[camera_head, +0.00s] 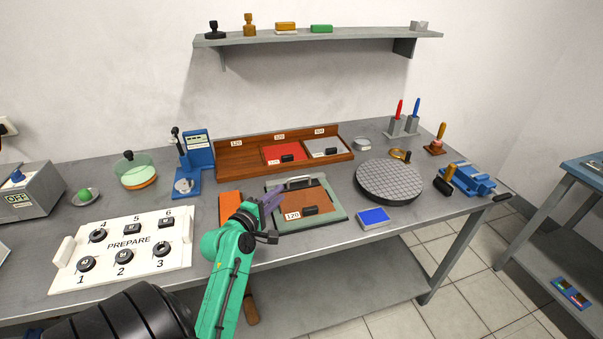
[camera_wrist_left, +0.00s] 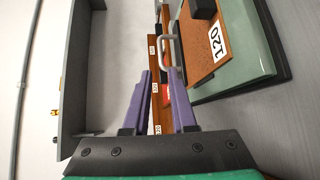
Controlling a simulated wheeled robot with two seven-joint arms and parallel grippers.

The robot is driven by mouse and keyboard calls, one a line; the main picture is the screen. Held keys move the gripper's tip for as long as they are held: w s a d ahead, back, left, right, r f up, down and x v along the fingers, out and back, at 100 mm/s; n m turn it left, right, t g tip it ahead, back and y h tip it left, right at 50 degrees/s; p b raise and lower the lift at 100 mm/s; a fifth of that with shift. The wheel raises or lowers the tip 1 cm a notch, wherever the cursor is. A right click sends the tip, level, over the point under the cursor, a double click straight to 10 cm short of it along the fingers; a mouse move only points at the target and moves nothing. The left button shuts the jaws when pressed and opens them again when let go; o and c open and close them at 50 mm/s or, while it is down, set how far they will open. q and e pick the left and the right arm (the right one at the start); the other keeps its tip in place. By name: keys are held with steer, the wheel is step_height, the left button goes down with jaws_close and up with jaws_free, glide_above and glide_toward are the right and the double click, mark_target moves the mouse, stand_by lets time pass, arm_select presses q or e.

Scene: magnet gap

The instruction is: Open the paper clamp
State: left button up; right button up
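The paper clamp is a light metal bar (camera_head: 299,181) at the back edge of a grey-green board (camera_head: 338,213). A brown abrasive sheet marked 120 (camera_head: 318,196) lies on the board, with a small black block (camera_head: 310,210) on it. My left gripper (camera_head: 273,197) is over the board's left side, its purple fingers pointing toward the bar. In the left wrist view the fingers (camera_wrist_left: 159,76) are apart with nothing between them, and the curved bar (camera_wrist_left: 168,47) shows just beyond the tips. I cannot tell whether they touch it. My right gripper is not in view.
Behind the board stands a wooden rack (camera_head: 238,158) with red and grey sheets. A round grey disc (camera_head: 390,182) and a blue-topped block (camera_head: 373,218) lie to the right. A white PREPARE panel (camera_head: 190,243) lies to the left. An orange strip (camera_head: 230,203) is beside the gripper.

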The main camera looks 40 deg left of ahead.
mark_target(298, 178)
arm_select(q)
steer(key=x, duration=0.4)
steer(key=shift+w+a+r+p, duration=0.1)
steer(key=shift+w+r+p, duration=0.1)
steer(key=shift+w+p, duration=0.1)
steer(key=x, duration=0.6)
steer(key=shift+w+f, duration=0.15)
steer(key=shift+f, duration=0.25)
steer(key=shift+w+a, duration=0.1)
steer(key=shift+w, duration=0.25)
jaws_close()
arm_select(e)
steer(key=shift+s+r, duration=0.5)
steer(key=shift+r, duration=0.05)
